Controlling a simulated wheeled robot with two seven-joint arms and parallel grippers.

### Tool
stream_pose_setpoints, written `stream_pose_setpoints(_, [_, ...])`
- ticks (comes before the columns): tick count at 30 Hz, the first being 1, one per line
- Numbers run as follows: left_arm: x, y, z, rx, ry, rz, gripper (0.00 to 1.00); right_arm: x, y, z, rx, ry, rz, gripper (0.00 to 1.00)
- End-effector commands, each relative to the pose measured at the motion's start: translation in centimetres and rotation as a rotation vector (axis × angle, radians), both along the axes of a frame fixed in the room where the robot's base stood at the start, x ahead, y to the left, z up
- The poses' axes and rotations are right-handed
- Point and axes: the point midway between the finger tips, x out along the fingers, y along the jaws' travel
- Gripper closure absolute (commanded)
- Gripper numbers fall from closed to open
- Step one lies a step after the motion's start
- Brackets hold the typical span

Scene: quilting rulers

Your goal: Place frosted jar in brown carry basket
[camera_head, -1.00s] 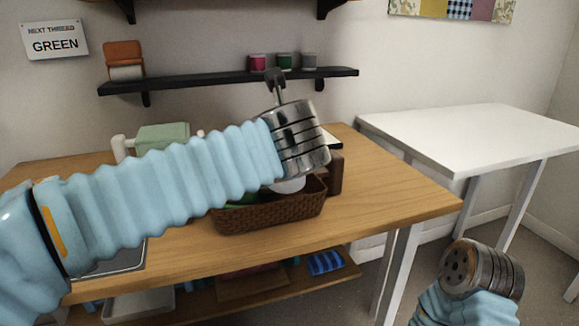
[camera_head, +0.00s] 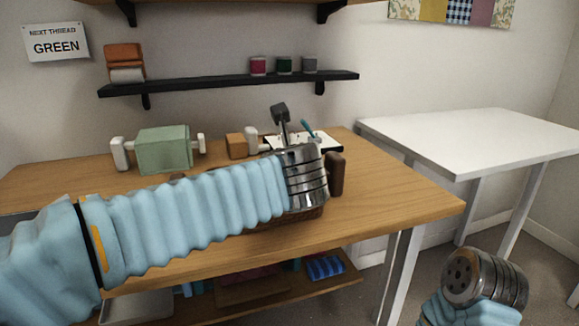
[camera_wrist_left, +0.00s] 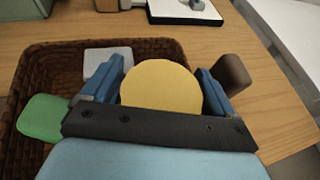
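In the left wrist view a round yellow top (camera_wrist_left: 160,85), which I take to be the frosted jar's lid, sits between the blue fingers of my left gripper (camera_wrist_left: 160,92). The fingers press close on both sides; the jar's body is hidden below. The brown carry basket (camera_wrist_left: 35,85) lies to the left and under the gripper, with a pale grey block (camera_wrist_left: 105,60) and a green piece (camera_wrist_left: 42,118) inside or over it. In the head view the basket (camera_head: 285,222) is mostly hidden behind my left wrist. My right wrist shows at lower right, its fingers out of sight.
A dark brown object (camera_head: 335,175) stands just right of the basket and also shows in the wrist view (camera_wrist_left: 231,74). A green box-like machine (camera_head: 165,150) and a white-and-black board (camera_head: 325,142) are behind. The wooden table's right end and the white table (camera_head: 480,140) are clear.

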Motion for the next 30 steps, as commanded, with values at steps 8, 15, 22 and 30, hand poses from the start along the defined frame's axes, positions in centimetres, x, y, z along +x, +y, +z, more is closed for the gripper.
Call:
stream_pose_setpoints(8, [0.0,-0.2,0.1,0.001,0.002,-0.004,0.11,0.0,0.0,0.2,0.0,0.0,0.0,0.06])
stream_pose_setpoints(15, [-3.0,-0.2,1.6,-0.001,-0.001,-0.006,0.11,0.0,0.1,0.2,0.001,0.0,0.001,0.06])
stream_pose_setpoints(22, [-8.0,-0.3,3.6,-0.001,0.0,-0.005,0.11,0.0,0.1,0.1,0.001,0.0,0.001,0.06])
stream_pose_setpoints(30, [-11.0,-0.4,4.8,0.001,0.0,-0.003,0.11,0.0,0.1,0.1,0.001,0.0,0.001,0.06])
